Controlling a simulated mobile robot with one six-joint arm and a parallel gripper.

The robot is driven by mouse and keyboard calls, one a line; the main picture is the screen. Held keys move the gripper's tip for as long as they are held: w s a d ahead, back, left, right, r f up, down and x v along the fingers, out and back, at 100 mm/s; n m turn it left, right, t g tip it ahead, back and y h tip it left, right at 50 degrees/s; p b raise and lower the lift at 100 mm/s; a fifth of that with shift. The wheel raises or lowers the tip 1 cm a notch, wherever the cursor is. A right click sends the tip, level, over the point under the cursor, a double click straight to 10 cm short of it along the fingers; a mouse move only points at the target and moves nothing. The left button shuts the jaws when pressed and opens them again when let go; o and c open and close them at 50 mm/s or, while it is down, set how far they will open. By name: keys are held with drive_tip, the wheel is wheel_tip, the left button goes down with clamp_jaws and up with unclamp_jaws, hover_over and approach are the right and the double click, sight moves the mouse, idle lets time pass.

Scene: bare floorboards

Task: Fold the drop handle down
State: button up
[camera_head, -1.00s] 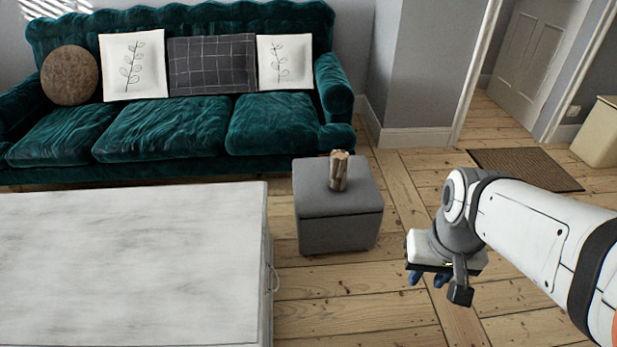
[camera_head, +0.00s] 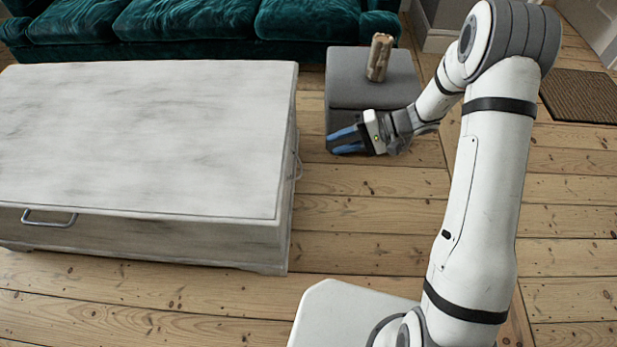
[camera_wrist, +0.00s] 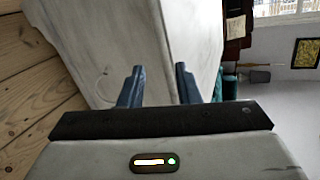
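A drop handle (camera_head: 298,167), a thin metal loop, is on the right end of the white chest (camera_head: 180,120) in the head view. It stands out a little from the end face. In the wrist view the handle (camera_wrist: 104,88) is a faint pale loop on the chest's end (camera_wrist: 100,40), left of my fingers. My gripper (camera_head: 331,143) is open and empty, its blue fingers pointing left at the chest's end. It is to the right of the handle and apart from it. The fingers (camera_wrist: 159,67) also show spread in the wrist view.
A second metal handle (camera_head: 50,218) is on the chest's long near side. A grey ottoman (camera_head: 365,92) with a wooden piece (camera_head: 380,57) on it stands behind my gripper. A green sofa (camera_head: 190,20) is at the back. Bare floor lies right of the chest.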

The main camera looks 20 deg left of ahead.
drive_tip(key=w+a+f+m+t+y+b, duration=0.1)
drive_tip(key=w+a+f+t+y+b, duration=0.1)
drive_tip(key=f, duration=0.8)
drive_tip(key=w+a+f+m+t+y+b, duration=0.1)
drive_tip(key=w+f+t+b, duration=0.15)
drive_tip(key=f, duration=0.75)
drive_tip(key=w+a+f+m+t+y+b, duration=0.1)
drive_tip(key=w+a+f+t+y+b, duration=0.15)
drive_tip(key=f, duration=0.65)
drive_tip(key=w+a+b, duration=0.1)
drive_tip(key=a+b, duration=0.1)
drive_tip(key=a, duration=0.4)
drive_tip(key=shift+a+f, duration=0.15)
drive_tip(key=shift+a, duration=0.25)
drive_tip(key=shift+c, duration=0.2)
clamp_jaws()
